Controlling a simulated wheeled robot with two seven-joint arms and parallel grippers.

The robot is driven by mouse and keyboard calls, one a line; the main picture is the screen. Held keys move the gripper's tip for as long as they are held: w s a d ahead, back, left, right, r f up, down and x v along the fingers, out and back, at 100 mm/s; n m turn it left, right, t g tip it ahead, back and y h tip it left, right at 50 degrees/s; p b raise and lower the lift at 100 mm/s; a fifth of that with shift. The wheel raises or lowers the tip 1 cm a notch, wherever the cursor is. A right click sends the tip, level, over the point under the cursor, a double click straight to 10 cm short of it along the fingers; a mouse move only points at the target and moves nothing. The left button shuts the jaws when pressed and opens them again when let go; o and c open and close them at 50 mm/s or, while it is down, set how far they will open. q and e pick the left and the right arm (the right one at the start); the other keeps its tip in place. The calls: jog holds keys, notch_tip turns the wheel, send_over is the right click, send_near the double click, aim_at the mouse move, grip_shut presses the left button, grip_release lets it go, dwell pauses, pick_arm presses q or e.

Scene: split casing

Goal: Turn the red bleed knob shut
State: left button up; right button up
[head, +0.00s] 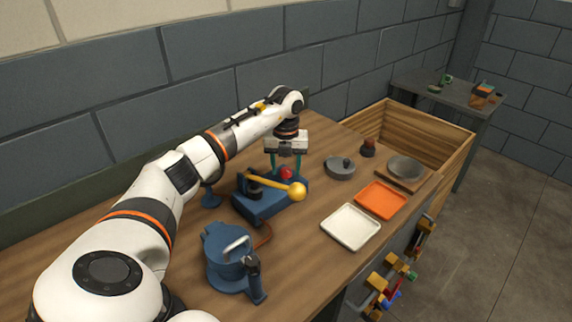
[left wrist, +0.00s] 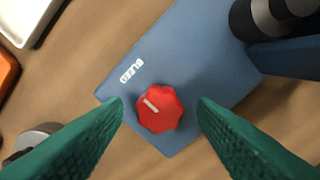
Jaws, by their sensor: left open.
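The red bleed knob (left wrist: 160,108) sits on a corner of a blue base (left wrist: 200,60), beside a white "BLEED" label (left wrist: 131,70). A pale line marks the knob's top. My left gripper (left wrist: 160,125) is open, with a green finger on either side of the knob and visible gaps between. In the head view the red knob (head: 286,173) shows between the fingertips of the left gripper (head: 286,172), which points down from above. The blue base (head: 262,207) also carries a lever with a yellow ball end (head: 297,191). My right gripper is not in view.
A blue lidded pot-like part (head: 226,262) stands at the front. A grey round lid (head: 340,168), a white tray (head: 350,227) and an orange tray (head: 381,200) lie to the right. A wooden crate (head: 440,129) stands beyond.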

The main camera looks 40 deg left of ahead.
pick_arm(q)
jog(key=shift+f, duration=0.1)
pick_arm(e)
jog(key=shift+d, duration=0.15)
pick_arm(q)
jog(key=shift+c, duration=0.9)
jog(key=c, duration=0.8)
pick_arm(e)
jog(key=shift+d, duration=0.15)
